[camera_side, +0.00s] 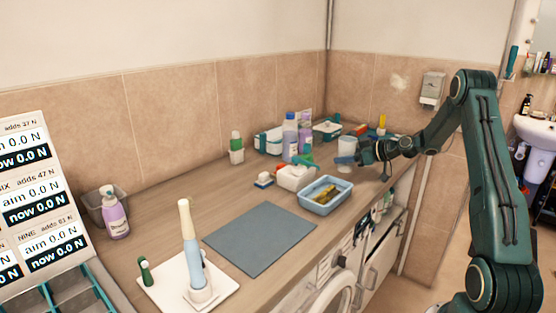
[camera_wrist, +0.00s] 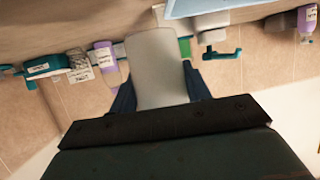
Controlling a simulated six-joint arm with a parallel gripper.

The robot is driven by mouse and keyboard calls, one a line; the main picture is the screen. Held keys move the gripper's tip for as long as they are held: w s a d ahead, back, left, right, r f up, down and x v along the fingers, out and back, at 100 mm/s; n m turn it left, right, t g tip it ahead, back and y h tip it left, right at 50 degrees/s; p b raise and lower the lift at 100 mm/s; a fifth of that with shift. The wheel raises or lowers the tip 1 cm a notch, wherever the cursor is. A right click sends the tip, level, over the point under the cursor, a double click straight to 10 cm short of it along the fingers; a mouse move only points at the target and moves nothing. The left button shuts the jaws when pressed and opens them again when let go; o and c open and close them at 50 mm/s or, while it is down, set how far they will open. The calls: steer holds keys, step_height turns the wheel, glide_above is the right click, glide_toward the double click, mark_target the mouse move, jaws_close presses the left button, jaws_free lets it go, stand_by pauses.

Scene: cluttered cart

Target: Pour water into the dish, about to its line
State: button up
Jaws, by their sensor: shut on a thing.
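My gripper (camera_side: 360,157) is shut on a plain whitish cup (camera_side: 347,145), held above the counter behind the dish. In the wrist view the cup (camera_wrist: 156,60) sits between my two dark blue fingers; its inside and any water are hidden. The dish appears to be the light blue rectangular tray (camera_side: 318,209) near the counter's front edge, to the left of and below my gripper. Something yellow and dark lies in it. I cannot make out its line or a water level. A light blue edge (camera_wrist: 210,7), probably the dish, shows at the top of the wrist view.
Bottles (camera_side: 290,137) and tubs crowd the back. A grey mat (camera_side: 260,238) lies clear in front. An electric toothbrush (camera_side: 192,255) stands on a white board (camera_side: 230,290).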

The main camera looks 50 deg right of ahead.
steer(key=shift+f, duration=0.8)
steer(key=shift+a+r, duration=0.1)
steer(key=shift+a+r+n+h, duration=0.55)
steer(key=shift+n+h, duration=0.25)
steer(key=shift+n, duration=0.2)
steer(key=shift+f, duration=0.1)
steer(key=shift+a+f+n+h, duration=0.25)
steer(key=shift+a+n+h, duration=0.15)
steer(key=shift+n, duration=0.1)
steer(key=shift+d, duration=0.1)
steer(key=shift+a, duration=0.25)
steer(key=shift+n, duration=0.3)
